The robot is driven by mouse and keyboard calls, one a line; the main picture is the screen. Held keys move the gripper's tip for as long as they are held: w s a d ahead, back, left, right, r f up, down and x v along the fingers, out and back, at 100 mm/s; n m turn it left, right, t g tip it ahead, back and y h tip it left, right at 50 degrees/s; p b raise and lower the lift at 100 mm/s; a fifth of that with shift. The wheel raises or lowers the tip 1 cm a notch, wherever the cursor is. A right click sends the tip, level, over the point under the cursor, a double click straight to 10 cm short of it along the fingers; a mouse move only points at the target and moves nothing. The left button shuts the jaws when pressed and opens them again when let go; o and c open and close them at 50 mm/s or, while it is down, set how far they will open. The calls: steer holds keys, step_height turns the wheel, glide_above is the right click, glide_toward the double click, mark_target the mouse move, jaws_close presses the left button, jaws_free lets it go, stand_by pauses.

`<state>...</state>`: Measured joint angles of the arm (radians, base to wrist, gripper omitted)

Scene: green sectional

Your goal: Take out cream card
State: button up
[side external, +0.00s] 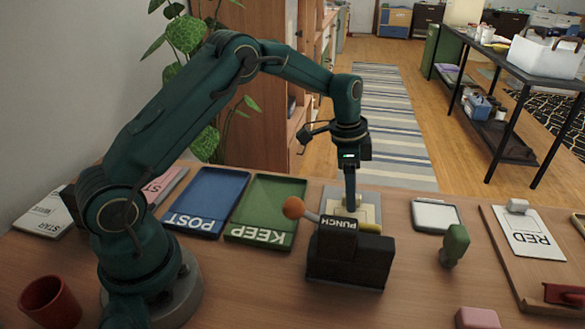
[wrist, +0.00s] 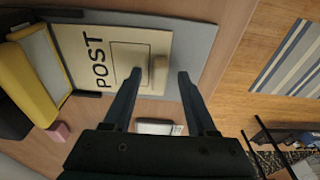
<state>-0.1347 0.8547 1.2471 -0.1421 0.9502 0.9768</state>
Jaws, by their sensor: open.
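The cream card (wrist: 90,52), marked POST, lies on a grey plate (wrist: 200,40) in the wrist view. A small raised cream block (wrist: 158,74) stands on the card. In the side view the card (side external: 369,214) shows behind the dark punch (side external: 350,262), which hides part of it. My gripper (wrist: 159,74) is open, with its fingertips on either side of the raised block and a gap showing beside it. In the side view my gripper (side external: 349,208) points down over the card. I cannot tell whether the fingertips touch the card.
The punch's orange-knobbed lever (side external: 293,208) stands close left of my gripper. A blue POST tray (side external: 207,199) and a green KEEP tray (side external: 266,205) lie to the left. A green-handled stamp (side external: 455,243), an ink pad (side external: 436,215) and a RED card (side external: 528,235) lie right.

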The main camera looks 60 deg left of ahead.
jaws_close()
steer(key=shift+r, duration=0.1)
